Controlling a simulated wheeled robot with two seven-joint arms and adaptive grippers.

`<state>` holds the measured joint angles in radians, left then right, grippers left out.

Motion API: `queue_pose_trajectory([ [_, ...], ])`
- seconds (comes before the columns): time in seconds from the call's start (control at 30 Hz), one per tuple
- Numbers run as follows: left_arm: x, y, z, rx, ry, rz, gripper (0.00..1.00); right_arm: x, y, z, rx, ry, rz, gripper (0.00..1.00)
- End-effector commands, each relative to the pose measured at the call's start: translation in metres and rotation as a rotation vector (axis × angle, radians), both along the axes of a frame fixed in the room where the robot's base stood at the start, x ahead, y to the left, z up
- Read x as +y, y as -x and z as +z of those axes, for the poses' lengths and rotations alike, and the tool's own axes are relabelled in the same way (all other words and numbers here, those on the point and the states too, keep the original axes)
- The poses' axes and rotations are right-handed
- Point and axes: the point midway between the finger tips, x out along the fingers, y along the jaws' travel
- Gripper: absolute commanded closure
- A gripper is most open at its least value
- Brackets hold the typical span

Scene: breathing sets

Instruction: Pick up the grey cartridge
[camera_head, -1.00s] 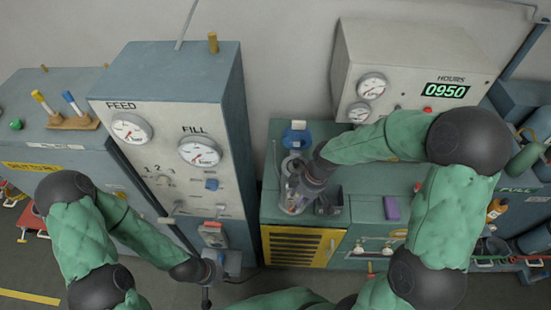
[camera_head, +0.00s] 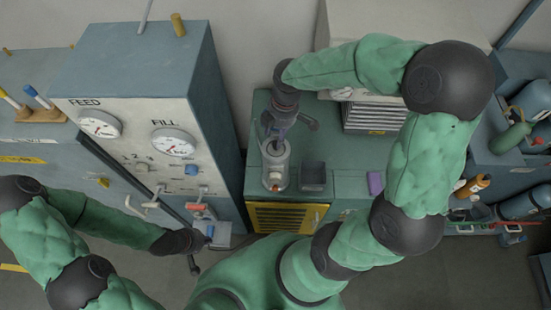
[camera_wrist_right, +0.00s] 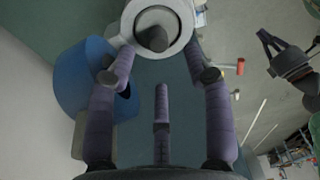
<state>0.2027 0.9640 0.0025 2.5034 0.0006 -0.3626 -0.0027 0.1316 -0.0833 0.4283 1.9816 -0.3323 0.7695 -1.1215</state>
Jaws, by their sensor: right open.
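A clear canister (camera_head: 275,172) with a pale rim stands on the green cabinet top; its ring-like top (camera_wrist_right: 128,22) shows at the top of the right wrist view. A dark grey rounded piece (camera_wrist_right: 153,38) sits in its middle, probably the grey cartridge; its lower part is hidden. My right gripper (camera_head: 284,124) is open and empty, just behind and above the canister in the head view. Its fingers (camera_wrist_right: 160,76) are spread below the ring in the wrist view. My left gripper (camera_head: 194,264) hangs low at the tall panel's foot; its jaws are too small to judge.
A blue round object (camera_wrist_right: 80,78) lies left of my right fingers. A dark open tray (camera_head: 313,176) and a purple block (camera_head: 375,183) are right of the canister. The tall FEED/FILL panel (camera_head: 150,165) rises close on the left.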

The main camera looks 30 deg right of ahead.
Motion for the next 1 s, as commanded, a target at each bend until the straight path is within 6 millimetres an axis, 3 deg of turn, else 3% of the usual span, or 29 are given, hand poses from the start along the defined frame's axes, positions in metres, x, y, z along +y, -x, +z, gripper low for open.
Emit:
queue_pose_trajectory([
  [0.43, 0.000, 0.000, -0.001, 0.000, 0.000, 0.000, 1.00, 0.002, -0.001, -0.049, 0.001, 0.000, 0.000, 0.49],
  [0.77, 0.000, 0.000, -0.001, 0.000, 0.000, 0.000, 1.00, 0.003, -0.002, -0.054, -0.001, -0.001, 0.000, 0.49],
  [0.93, 0.000, 0.000, -0.001, 0.000, 0.000, 0.000, 1.00, 0.002, -0.002, -0.054, -0.001, -0.001, 0.000, 0.97],
  [1.0, 0.000, 0.000, -0.001, 0.000, 0.000, 0.000, 1.00, 0.002, -0.002, -0.054, -0.001, -0.001, 0.000, 1.00],
])
